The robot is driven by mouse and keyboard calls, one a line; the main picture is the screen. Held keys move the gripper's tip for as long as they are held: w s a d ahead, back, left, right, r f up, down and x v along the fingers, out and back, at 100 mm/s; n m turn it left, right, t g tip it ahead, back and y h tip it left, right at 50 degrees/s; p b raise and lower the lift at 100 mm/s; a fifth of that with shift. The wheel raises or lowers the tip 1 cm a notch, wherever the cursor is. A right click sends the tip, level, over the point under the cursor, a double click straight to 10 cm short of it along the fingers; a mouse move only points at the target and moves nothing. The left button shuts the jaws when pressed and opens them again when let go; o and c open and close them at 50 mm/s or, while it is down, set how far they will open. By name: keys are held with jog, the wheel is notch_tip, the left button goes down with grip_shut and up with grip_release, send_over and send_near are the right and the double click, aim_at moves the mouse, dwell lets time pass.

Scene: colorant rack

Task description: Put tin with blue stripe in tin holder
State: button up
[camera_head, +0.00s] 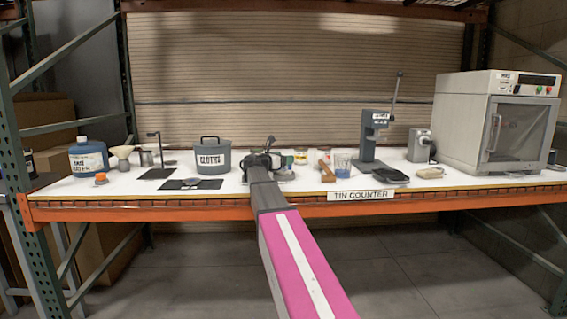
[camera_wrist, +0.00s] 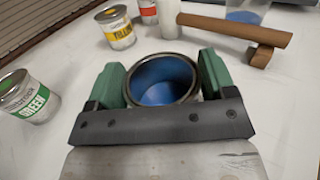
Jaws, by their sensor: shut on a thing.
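My gripper (camera_wrist: 162,82) is shut on an open tin (camera_wrist: 161,62), with one green finger on each side of it. The tin has a bare metal rim and a blue inside. Its outer side is mostly hidden, so I cannot see a stripe. In the head view my gripper (camera_head: 263,158) is at the counter's middle, and the tin is not clear there. I cannot tell whether the tin touches the counter. No thing is clearly recognisable as the tin holder in either view.
A green-labelled tin (camera_wrist: 27,97) stands left of my gripper. A yellow-labelled tin (camera_wrist: 116,27) and a red-labelled tin (camera_wrist: 147,10) stand beyond. A brown wooden tool (camera_wrist: 235,30) lies at right. A cloths bin (camera_head: 212,157) and lever press (camera_head: 374,140) flank my gripper.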

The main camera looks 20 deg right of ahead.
jog(key=shift+f, duration=0.7)
jog(key=o, duration=1)
jog(key=shift+f, duration=0.1)
jog(key=shift+o, duration=0.2)
jog(key=shift+s+a, duration=0.1)
jog(key=shift+a, duration=0.05)
jog(key=shift+v, duration=3.6)
